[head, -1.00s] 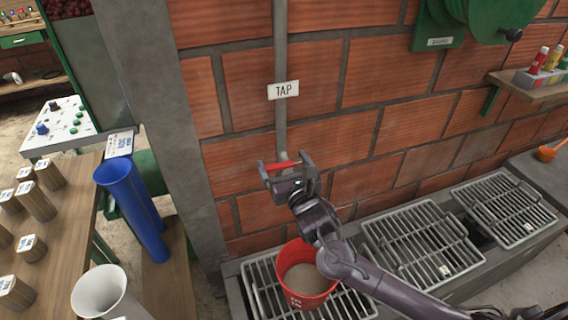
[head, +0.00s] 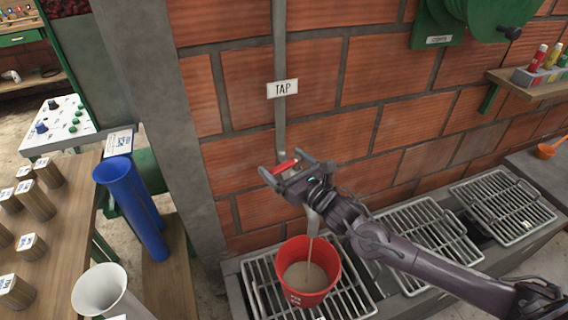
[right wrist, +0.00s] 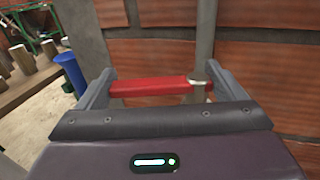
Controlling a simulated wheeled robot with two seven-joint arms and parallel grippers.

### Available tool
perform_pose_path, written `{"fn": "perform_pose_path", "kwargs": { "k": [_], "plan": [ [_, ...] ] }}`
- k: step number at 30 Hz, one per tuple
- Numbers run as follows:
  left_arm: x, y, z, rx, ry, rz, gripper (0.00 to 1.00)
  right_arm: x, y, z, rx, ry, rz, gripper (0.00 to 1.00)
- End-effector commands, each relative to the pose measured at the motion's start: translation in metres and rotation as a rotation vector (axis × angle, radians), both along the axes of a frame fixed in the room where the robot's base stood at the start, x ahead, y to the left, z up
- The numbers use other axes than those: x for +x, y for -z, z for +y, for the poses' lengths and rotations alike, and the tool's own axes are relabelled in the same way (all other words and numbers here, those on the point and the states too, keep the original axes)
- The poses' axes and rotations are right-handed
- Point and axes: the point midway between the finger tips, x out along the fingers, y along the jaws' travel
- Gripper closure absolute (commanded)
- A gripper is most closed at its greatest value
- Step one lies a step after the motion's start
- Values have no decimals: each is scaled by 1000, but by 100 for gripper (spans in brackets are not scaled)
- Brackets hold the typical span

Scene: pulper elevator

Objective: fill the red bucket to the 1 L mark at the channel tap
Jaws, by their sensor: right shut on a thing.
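The red bucket (head: 312,279) stands upright on a metal grate under the tap, with cloudy liquid in it. A stream of liquid (head: 311,244) falls into it from behind my right gripper. The tap's spout is mostly hidden by the gripper. The bucket's 1 L mark cannot be made out. My left gripper is not in view.
More grates (head: 421,237) cover the channel to the right. A blue cylinder (head: 135,205) and a white funnel-shaped vessel (head: 99,292) stand at the left, beside a wooden table with several labelled blocks. A shelf (head: 533,90) with bottles is at the upper right.

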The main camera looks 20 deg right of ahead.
Motion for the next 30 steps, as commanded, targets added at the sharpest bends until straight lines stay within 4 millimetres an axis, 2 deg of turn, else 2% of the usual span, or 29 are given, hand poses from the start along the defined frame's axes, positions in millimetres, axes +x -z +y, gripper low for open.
{"fn": "perform_pose_path", "kwargs": {
  "k": [10, 26, 27, 29, 30],
  "plan": [
    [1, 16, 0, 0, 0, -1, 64, -5, 2, -3, 0, -162, 0, 51],
    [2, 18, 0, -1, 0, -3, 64, -6, 0, -2, 3, -194, 0, 51],
    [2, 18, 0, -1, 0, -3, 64, -6, 0, -2, 3, -194, -1, 8],
    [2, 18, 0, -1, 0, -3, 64, -6, 0, -2, 3, -193, -1, 0],
    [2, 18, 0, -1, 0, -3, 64, -6, 0, -3, 3, -193, -1, 0]
  ]
}}
